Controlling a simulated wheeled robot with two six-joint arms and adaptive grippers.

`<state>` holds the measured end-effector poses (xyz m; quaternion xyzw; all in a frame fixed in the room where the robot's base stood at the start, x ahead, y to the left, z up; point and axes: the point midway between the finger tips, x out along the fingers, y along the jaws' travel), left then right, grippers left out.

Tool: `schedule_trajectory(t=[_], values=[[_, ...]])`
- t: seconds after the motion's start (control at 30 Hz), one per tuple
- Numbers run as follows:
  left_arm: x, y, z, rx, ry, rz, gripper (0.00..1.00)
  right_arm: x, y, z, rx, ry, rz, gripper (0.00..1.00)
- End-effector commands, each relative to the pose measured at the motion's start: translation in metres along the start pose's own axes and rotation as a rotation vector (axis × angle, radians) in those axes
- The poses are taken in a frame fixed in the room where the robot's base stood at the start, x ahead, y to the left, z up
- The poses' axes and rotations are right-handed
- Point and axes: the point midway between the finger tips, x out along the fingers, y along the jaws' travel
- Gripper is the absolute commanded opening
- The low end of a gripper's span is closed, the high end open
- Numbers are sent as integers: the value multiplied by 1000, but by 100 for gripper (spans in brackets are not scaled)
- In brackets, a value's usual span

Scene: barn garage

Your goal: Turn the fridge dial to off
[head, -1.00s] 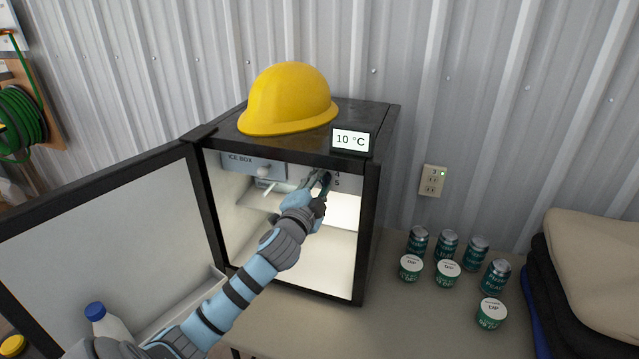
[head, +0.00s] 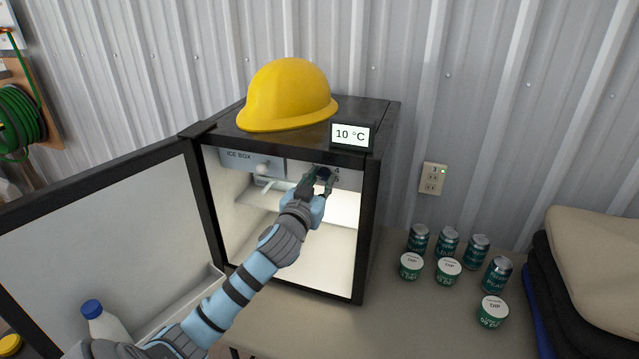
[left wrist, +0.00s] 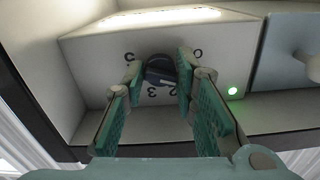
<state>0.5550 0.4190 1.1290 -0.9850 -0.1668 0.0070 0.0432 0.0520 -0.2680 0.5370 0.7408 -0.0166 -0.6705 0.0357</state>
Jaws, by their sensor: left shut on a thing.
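The fridge dial (head: 324,173) is a dark knob on the grey control panel inside the open fridge (head: 370,215), near the top. It also shows in the left wrist view (left wrist: 160,69), ringed by printed numbers that appear turned over. My left gripper (head: 317,180) reaches in through the open front. Its two green-padded fingers (left wrist: 160,78) stand on either side of the dial and are shut on it. The fingers cover some of the markings, and I cannot tell the exact dial setting. My right gripper is not in view.
The fridge door (head: 100,215) stands open at the left. A yellow hard hat (head: 288,95) and a display reading 10 °C (head: 352,135) are on top. An ice box (head: 250,162) is left of the panel. A green light (left wrist: 232,91) glows. Several cans and tubs stand right.

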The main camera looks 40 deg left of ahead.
Motion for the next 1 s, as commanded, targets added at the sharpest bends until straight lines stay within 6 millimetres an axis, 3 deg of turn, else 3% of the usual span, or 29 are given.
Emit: schedule_trajectory(t=[0.6, 1.0], values=[[0, 2, 4, -549, -8, -3, 0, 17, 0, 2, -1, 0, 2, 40], [0, 2, 4, -729, -9, -4, 0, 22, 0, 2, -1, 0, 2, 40]])
